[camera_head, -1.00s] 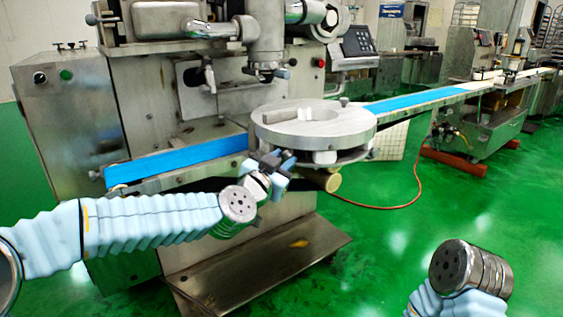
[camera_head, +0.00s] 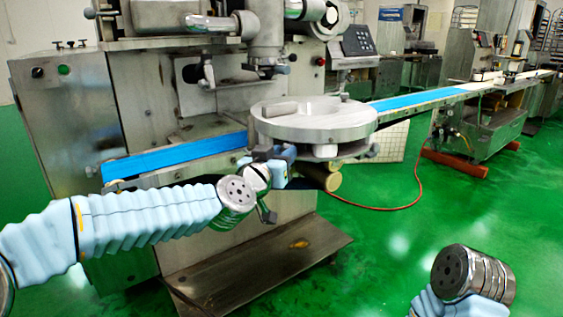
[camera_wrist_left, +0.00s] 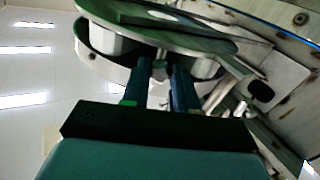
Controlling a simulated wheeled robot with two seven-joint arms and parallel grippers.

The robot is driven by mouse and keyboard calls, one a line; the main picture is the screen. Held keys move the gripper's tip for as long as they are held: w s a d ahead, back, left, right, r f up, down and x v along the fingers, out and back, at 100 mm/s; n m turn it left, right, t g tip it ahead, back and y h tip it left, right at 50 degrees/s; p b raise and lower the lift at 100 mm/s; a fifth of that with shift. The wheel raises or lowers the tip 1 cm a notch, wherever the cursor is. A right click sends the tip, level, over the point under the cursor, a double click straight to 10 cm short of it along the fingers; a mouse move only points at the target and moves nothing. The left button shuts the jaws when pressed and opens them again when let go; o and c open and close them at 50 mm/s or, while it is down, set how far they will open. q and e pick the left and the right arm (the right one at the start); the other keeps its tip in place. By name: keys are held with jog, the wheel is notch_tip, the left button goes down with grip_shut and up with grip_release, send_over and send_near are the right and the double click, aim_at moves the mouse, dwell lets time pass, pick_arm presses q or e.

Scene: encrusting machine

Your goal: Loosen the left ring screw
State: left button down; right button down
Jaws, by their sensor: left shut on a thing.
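The round metal ring unit (camera_head: 315,128) sits over the blue conveyor belt; its underside and rim show large in the wrist view (camera_wrist_left: 105,67). My left gripper (camera_head: 284,153) is at the near left edge of this unit, just under its rim. In the wrist view its two dark fingers (camera_wrist_left: 163,68) reach up under the ring and are shut on a small part there, apparently the left ring screw. The fingers and shadow mostly hide the screw. My right forearm end shows at the lower right of the head view; its gripper is out of view.
The blue belt (camera_head: 175,160) runs out on both sides of the ring unit. A steel machine body (camera_head: 90,118) stands behind, with a low metal plate (camera_head: 255,268) in front. A red hose (camera_head: 400,207) lies on the green floor (camera_head: 380,255).

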pick_arm(q)
jog(key=shift+r+n+b, duration=0.15)
jog(key=shift+n+b, duration=5.05)
jog(key=shift+n, duration=10.3)
pick_arm(e)
notch_tip(320, 180, down, 11)
jog(key=d, duration=0.1)
jog(key=shift+w+d+r, duration=0.2)
jog(key=shift+w, duration=0.1)
pick_arm(q)
jog(key=c, duration=0.9)
grip_release()
jog(key=shift+o, duration=0.2)
jog(key=shift+r, duration=0.1)
